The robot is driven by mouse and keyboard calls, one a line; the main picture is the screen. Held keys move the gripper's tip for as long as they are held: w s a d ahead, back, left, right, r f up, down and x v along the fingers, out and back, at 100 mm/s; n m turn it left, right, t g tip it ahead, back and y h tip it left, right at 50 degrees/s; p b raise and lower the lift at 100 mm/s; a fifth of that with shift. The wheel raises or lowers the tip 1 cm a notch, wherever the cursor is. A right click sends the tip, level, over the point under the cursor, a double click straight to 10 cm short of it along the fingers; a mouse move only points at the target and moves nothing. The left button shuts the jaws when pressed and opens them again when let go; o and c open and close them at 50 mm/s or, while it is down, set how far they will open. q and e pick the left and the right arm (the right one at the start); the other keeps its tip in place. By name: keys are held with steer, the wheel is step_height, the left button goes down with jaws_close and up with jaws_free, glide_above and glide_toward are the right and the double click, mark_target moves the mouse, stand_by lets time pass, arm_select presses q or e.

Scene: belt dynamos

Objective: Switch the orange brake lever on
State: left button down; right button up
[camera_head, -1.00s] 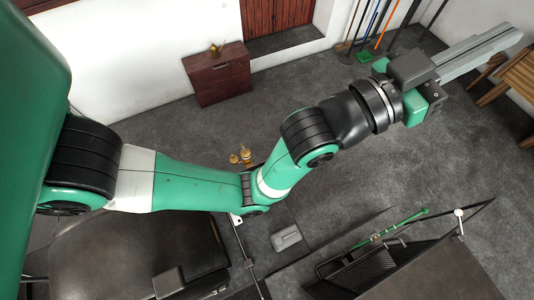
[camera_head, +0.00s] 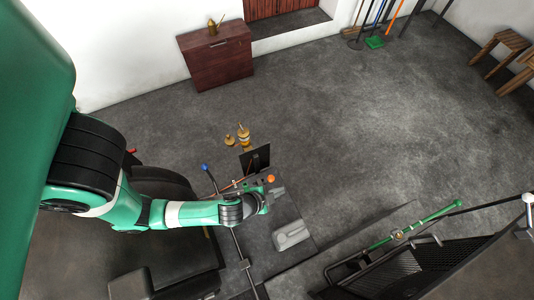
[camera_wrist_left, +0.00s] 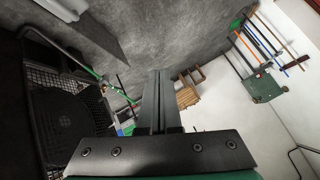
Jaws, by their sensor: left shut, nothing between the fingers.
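A small orange round knob (camera_head: 271,178), which looks like the end of the orange brake lever, shows beside the dark upright panel near the machine; its shaft is mostly hidden. My left gripper (camera_head: 277,191) is just below and right of this knob in the head view, largely foreshortened. I cannot tell whether it touches the knob. In the left wrist view its fingers (camera_wrist_left: 160,80) are shut together with nothing between them, and no orange knob shows there. My right gripper is not in view.
A blue-knobbed lever (camera_head: 205,167) stands left of the panel (camera_head: 256,160). Brass oil cans (camera_head: 243,135) are behind it. A grey pedal-like block (camera_head: 292,235) lies in front. A green rod (camera_head: 412,224) and black mesh guard (camera_head: 440,262) are at right. The middle floor is clear.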

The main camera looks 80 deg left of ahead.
arm_select(q)
steer(key=s+a+f+g+b, duration=0.1)
steer(key=s+f+g+b, duration=0.1)
steer(key=s+f, duration=0.7)
steer(key=shift+s+f+m+b, duration=0.15)
steer(key=shift+f+m+b, duration=0.25)
steer(key=shift+f+b, duration=0.25)
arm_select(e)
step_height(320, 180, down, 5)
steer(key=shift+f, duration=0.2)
arm_select(q)
steer(key=w+a+f+b, duration=0.3)
steer(key=w+a+f, duration=0.3)
steer(key=a+f, duration=0.1)
steer(key=shift+w, duration=0.35)
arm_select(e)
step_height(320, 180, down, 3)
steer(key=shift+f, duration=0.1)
arm_select(q)
steer(key=shift+r, duration=0.1)
